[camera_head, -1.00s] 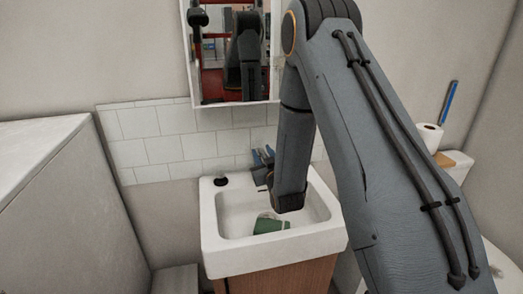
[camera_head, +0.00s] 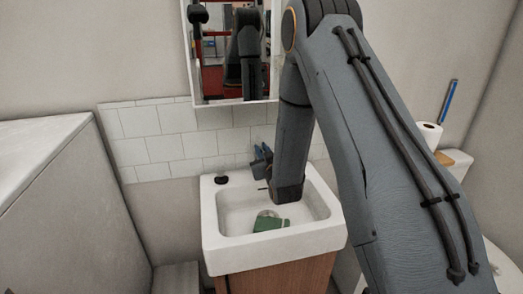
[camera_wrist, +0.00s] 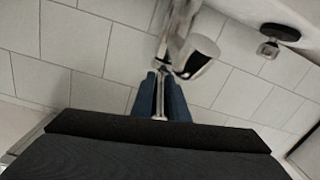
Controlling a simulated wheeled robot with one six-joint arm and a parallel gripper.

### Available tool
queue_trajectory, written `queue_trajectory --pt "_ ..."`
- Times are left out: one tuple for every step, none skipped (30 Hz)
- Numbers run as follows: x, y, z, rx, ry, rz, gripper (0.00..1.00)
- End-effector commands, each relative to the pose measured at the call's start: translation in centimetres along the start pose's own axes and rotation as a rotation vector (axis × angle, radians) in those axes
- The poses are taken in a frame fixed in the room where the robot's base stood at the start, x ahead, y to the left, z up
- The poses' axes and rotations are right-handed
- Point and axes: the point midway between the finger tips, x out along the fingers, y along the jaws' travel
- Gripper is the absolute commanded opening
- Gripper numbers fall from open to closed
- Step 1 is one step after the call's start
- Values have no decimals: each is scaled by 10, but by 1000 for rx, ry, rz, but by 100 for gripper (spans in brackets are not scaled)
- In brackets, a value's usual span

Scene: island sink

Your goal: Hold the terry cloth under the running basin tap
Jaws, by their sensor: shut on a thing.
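A green thing (camera_head: 271,225), apparently the terry cloth, lies in the white basin (camera_head: 222,246) near a pale round spot that looks like the drain. My gripper (camera_head: 262,155) is at the back of the basin, apart from the cloth. In the wrist view my gripper (camera_wrist: 160,97) has its blue fingers closed around a thin metal bar, apparently the lever of the chrome tap (camera_wrist: 193,58). In the head view the tap is mostly hidden behind my wrist. I cannot make out any running water.
A small dark fitting (camera_head: 221,179) stands on the basin's back left rim. A mirror cabinet (camera_head: 231,104) hangs above the tiled wall (camera_head: 165,148). A grey-white cabinet (camera_head: 70,205) stands at left. A paper roll (camera_head: 429,135) is at right.

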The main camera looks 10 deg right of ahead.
Motion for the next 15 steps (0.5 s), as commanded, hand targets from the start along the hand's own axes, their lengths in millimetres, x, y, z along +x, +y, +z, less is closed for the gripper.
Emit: queue_trajectory --pt "0 1 -5 1 -18 -4 0" --pt "1 1 -5 1 -30 -6 0" --pt "1 1 -5 1 -42 -9 0" --pt "1 1 -5 2 -51 -10 0" --pt "1 1 -5 2 -56 -11 0" --pt "1 1 -4 2 -61 -12 0" --pt "1 1 -4 2 -63 -13 0" --pt "1 1 -4 2 -64 -13 0" --pt "1 1 -3 2 -64 -13 0" --pt "1 0 -3 2 -63 -13 0" --pt "1 0 -3 2 -63 -13 0" --pt "1 1 -3 2 -63 -13 0" --pt "1 1 -3 2 -63 -13 0" --pt "1 1 -3 2 -63 -13 0" --pt "1 0 -3 2 -63 -13 20"
